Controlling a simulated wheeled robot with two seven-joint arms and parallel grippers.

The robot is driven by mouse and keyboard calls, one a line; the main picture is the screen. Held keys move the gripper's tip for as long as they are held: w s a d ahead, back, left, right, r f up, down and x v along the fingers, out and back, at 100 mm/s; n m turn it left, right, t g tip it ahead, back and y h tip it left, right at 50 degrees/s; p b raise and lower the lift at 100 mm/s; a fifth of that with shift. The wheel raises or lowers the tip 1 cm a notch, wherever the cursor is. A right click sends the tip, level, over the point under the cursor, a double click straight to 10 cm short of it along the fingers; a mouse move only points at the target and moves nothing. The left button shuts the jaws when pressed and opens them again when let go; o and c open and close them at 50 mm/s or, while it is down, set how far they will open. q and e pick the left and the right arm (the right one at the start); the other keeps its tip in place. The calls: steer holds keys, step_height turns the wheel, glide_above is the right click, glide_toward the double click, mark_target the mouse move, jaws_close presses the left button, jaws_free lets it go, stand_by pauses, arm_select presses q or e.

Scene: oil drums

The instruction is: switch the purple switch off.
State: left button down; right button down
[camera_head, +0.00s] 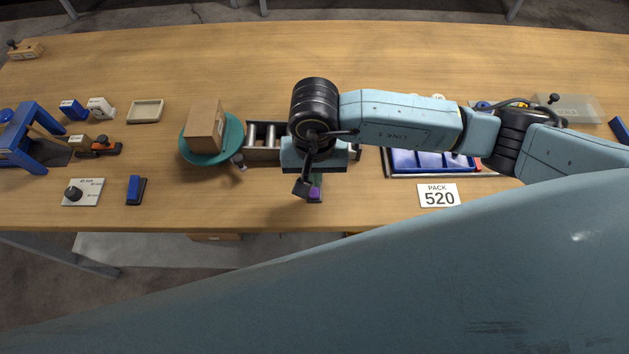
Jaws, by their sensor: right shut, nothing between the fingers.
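The purple switch (315,195) sits near the front edge of the table, just below the middle of the picture. Only its purple part and a bit of its dark base show; my right arm and gripper cover the rest. Whether it is on or off I cannot tell. My right gripper (303,188) is shut and empty, pointing down right beside the switch, at its upper left. I cannot tell whether it touches the switch. My left gripper is not in view.
A teal round plate (228,152) bears a cardboard box (205,126). A roller track (262,142) runs behind my right wrist. A blue switch (136,189) and a dial plate (82,192) lie left. A "PACK 520" card (438,195) and blue tray (405,162) lie right.

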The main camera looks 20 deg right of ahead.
mark_target(315, 190)
step_height(315, 190, up, 5)
steer(key=shift+r+p, duration=0.1)
steer(key=shift+p, duration=1.05)
steer(key=shift+s, duration=0.1)
